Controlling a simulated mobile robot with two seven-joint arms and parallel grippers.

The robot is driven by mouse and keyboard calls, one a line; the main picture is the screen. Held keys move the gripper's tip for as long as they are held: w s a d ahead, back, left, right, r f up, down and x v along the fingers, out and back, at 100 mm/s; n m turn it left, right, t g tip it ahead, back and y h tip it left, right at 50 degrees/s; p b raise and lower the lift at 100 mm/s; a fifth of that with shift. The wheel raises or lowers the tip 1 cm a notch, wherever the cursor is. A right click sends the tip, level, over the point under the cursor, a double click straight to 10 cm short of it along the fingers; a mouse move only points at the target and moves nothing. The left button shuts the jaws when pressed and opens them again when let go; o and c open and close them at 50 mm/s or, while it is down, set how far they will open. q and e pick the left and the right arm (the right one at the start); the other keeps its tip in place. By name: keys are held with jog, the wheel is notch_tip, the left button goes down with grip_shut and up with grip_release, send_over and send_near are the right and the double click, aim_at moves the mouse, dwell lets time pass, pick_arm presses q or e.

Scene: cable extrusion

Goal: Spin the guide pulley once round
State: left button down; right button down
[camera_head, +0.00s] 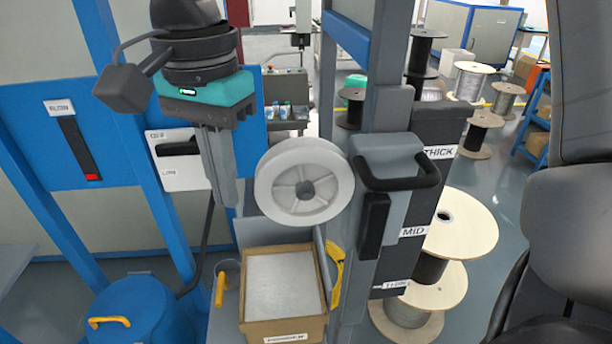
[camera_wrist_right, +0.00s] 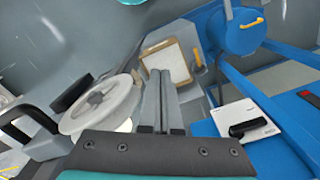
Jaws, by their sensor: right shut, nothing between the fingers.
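The guide pulley (camera_head: 305,182), a white grooved wheel with a grey hub, is mounted beside the grey post in the middle of the head view. It also shows left of the fingers in the right wrist view (camera_wrist_right: 97,108). My right gripper (camera_head: 228,198) points down just left of the pulley's rim, its two grey fingers together with nothing between them. The fingers also show in the right wrist view (camera_wrist_right: 160,76). In the head view a small gap appears between fingers and rim; I cannot tell their depth difference. My left gripper is not in view.
A dark, looped handle (camera_head: 402,180) juts from the post right of the pulley. A cardboard box (camera_head: 284,328) stands below it. Blue frame posts and a white switch panel (camera_head: 180,168) are left, with a blue drum (camera_head: 130,310) below. Cable spools (camera_head: 455,222) stand at right.

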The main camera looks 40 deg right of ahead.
dwell(0.3)
notch_tip(320, 180, up, 8)
jog(key=p, duration=0.6)
jog(key=shift+d, duration=0.1)
jog(key=shift+s+d+f, duration=0.1)
jog(key=shift+s+d, duration=0.35)
jog(key=shift+d, duration=0.3)
jog(key=shift+s+d+r, duration=0.1)
jog(key=shift+s+d, duration=0.4)
jog(key=shift+d, duration=0.25)
jog(key=shift+s+d+f, duration=0.1)
jog(key=shift+s+d, duration=0.35)
jog(key=shift+d, duration=0.3)
jog(key=shift+f+b, duration=0.25)
jog(key=shift+b, duration=0.25)
